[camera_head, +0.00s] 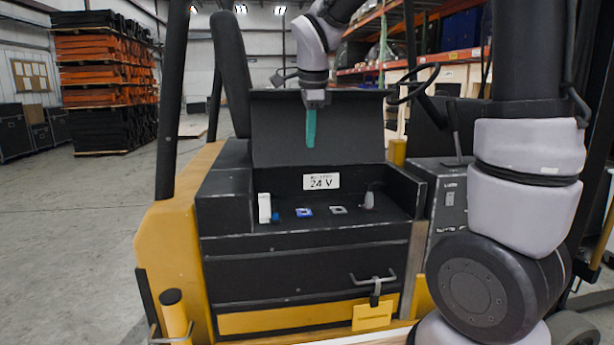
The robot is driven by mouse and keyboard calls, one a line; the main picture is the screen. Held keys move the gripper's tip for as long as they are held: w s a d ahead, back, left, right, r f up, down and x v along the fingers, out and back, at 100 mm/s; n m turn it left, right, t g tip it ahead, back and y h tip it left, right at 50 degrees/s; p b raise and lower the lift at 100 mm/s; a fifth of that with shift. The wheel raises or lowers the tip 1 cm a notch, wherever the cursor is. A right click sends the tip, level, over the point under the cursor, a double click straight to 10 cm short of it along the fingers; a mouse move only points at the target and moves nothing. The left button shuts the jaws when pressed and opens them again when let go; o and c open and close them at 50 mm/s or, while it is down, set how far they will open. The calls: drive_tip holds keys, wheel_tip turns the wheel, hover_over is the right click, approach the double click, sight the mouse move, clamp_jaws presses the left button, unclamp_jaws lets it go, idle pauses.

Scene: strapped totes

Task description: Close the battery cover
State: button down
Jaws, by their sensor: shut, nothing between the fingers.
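The battery cover (350,125) is a wide dark panel on the yellow and black forklift. It stands raised at the back of the battery compartment (290,232), so the compartment is open. My gripper (310,143) has teal fingers that point down and are shut and empty. It overlaps the middle of the cover's face in the picture. I cannot tell whether it touches the cover. In the compartment are a white item (264,208), a blue item (304,212), a grey item (338,210) and a grey plug (369,200). A "24 V" label (321,181) is behind them.
A black seat (231,70) rises behind the compartment at left, and a steering wheel (413,84) stands at right. A handle (373,278) is on the front panel. Stacked orange and black totes (105,85) stand far left.

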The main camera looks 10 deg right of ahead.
drive_tip(key=x, duration=1.1)
drive_tip(key=shift+f, duration=0.25)
drive_tip(key=shift+w, duration=0.2)
idle(0.8)
